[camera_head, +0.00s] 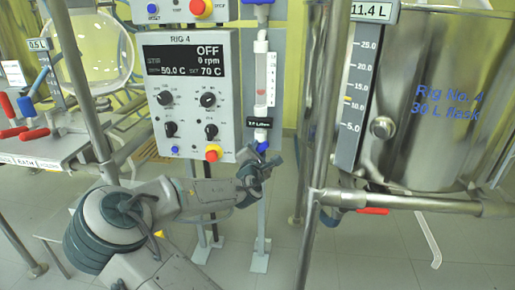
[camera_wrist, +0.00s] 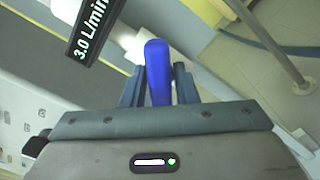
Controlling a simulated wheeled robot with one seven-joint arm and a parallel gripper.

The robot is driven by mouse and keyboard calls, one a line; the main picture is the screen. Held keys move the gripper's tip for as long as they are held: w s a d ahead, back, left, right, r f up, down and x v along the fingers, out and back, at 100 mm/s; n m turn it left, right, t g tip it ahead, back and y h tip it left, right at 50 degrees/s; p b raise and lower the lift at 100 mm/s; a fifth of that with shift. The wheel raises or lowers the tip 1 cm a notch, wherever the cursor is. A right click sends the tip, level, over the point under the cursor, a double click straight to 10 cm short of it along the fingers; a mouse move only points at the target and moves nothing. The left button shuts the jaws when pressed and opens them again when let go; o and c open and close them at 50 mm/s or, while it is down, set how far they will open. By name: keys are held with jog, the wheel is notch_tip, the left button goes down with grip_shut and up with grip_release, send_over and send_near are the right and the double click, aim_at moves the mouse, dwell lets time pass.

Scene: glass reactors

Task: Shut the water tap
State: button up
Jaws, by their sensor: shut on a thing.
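The water tap is a blue handle (camera_head: 262,146) below the flow meter, just under a small black label (camera_head: 259,122). My gripper (camera_head: 262,165) reaches up to it from below and partly hides it. In the wrist view, the blue handle (camera_wrist: 157,72) stands between the two fingers of my gripper (camera_wrist: 158,84), which are shut on it. The black label (camera_wrist: 96,25) there reads 3.0 L/min. The clear flow meter tube (camera_head: 264,80) above the tap has a reddish float in it.
The Rig 4 control box (camera_head: 188,95) stands just left of the tap, its display reading OFF and 0 rpm. A large steel vessel (camera_head: 430,100) and a metal post (camera_head: 312,200) stand to the right. A bench with red-handled clamps (camera_head: 35,134) is at the left.

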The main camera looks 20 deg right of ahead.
jog(key=m+p, duration=0.1)
jog(key=m, duration=0.2)
jog(key=shift+r+m, duration=0.1)
jog(key=shift+m, duration=0.2)
jog(key=m, duration=0.4)
jog(key=shift+m, duration=0.3)
jog(key=o, duration=0.8)
jog(key=shift+o, duration=0.2)
jog(key=shift+p, duration=0.3)
jog(key=p+v, duration=0.4)
jog(key=v, duration=0.9)
jog(key=shift+s+a, duration=0.3)
